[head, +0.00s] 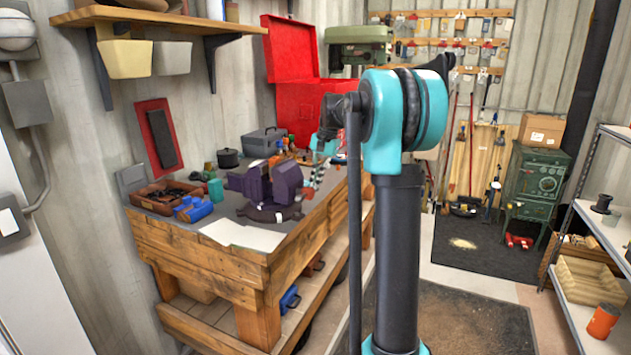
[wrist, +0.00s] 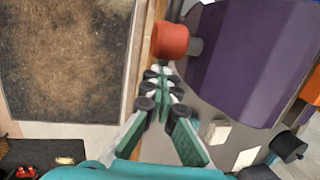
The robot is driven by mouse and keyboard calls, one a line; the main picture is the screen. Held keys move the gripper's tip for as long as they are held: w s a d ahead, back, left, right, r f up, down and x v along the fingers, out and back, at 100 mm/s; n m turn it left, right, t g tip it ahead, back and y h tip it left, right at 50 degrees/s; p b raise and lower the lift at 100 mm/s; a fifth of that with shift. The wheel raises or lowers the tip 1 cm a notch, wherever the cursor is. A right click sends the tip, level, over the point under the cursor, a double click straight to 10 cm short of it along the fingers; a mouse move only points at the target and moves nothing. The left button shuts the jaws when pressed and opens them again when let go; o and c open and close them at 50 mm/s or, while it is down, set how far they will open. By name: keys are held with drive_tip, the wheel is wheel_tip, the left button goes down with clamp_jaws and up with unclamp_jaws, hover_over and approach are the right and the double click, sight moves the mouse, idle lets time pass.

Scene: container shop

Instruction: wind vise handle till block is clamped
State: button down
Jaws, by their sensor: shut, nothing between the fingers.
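The purple vise (head: 272,187) stands on the workbench; its smooth purple side (wrist: 248,60) fills the upper right of the wrist view. A red-orange round knob, seemingly part of the vise handle (wrist: 170,40), sits on a short grey stub beside the vise body. My gripper (wrist: 163,78) has green and white fingers, shut and empty. Its tips are just below the knob in the picture; I cannot tell whether they touch it. An orange piece (wrist: 313,86) shows at the right edge; I cannot tell whether it is the block. In the head view my arm hides part of the bench's right side.
The wooden workbench (head: 200,262) holds a brown tray (head: 165,196), blue items (head: 194,209), a black pot (head: 228,158), a grey toolbox (head: 263,141) and a red case (head: 290,50). Open floor with a brown mat (head: 480,320) lies right of the bench. A shelf (head: 590,225) stands farther right.

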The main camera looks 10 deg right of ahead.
drive_tip(key=shift+w+d, duration=0.2)
drive_tip(key=shift+d, duration=0.05)
drive_tip(key=s+a+v, duration=0.1)
drive_tip(key=v, duration=1.3)
drive_tip(key=s+f+n+t+h, duration=0.1)
drive_tip(key=s+f+n+t, duration=0.1)
drive_tip(key=s+f, duration=1.4)
drive_tip(key=s+a+f+n+t+h, duration=0.1)
drive_tip(key=s+f+n, duration=0.4)
drive_tip(key=s+f, duration=1.1)
wheel_tip(320, 180, down, 6)
drive_tip(key=shift+s+a+r+t+h, duration=0.25)
drive_tip(key=shift+s+a+t+h, duration=0.05)
drive_tip(key=shift+t, duration=0.2)
